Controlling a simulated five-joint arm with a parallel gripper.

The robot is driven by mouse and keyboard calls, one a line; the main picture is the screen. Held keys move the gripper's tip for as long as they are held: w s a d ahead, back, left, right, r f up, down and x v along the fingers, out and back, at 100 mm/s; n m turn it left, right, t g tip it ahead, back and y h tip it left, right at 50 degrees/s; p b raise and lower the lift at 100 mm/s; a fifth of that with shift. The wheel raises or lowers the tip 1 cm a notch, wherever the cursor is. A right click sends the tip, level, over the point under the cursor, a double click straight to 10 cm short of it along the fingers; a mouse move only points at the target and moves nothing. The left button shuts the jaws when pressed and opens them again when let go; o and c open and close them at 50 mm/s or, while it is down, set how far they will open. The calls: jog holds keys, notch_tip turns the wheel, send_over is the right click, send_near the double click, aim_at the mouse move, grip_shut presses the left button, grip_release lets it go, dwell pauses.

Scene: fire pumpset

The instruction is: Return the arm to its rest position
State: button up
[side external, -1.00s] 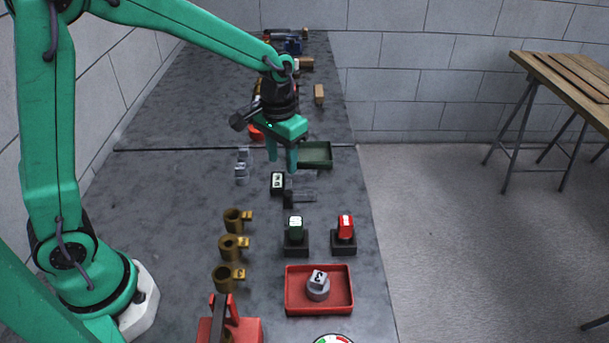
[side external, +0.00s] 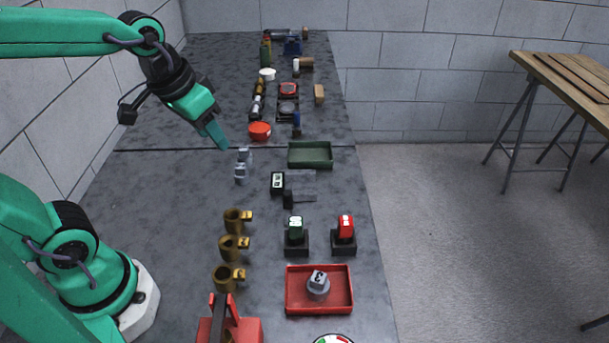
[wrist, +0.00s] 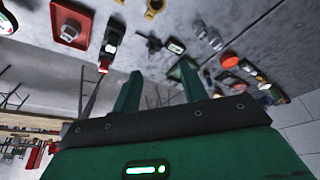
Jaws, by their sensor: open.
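My gripper (side external: 219,141) is a green two-finger gripper in the side external view, held in the air above the left part of the grey bench (side external: 150,178), left of the green tray. It tilts down to the right. In the wrist view my gripper (wrist: 160,88) shows two green fingers spread apart with nothing between them. My arm reaches in from the left with its upper link about level at the top of the picture.
Brass fittings (side external: 236,220), green and red switches (side external: 345,228) and a red tray (side external: 290,304) stand closer to the camera. A red bowl (side external: 259,131) and several parts stand farther back.

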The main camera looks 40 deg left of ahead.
jog(key=shift+t, duration=0.7)
jog(key=shift+s+a+r, duration=0.1)
jog(key=shift+s+a, duration=0.05)
jog(key=shift+s, duration=0.75)
jog(key=shift+s+a+r, duration=0.1)
jog(key=shift+s+a, duration=0.05)
jog(key=shift+s, duration=0.7)
jog(key=shift+s+a, duration=0.15)
jog(key=shift+s, duration=0.75)
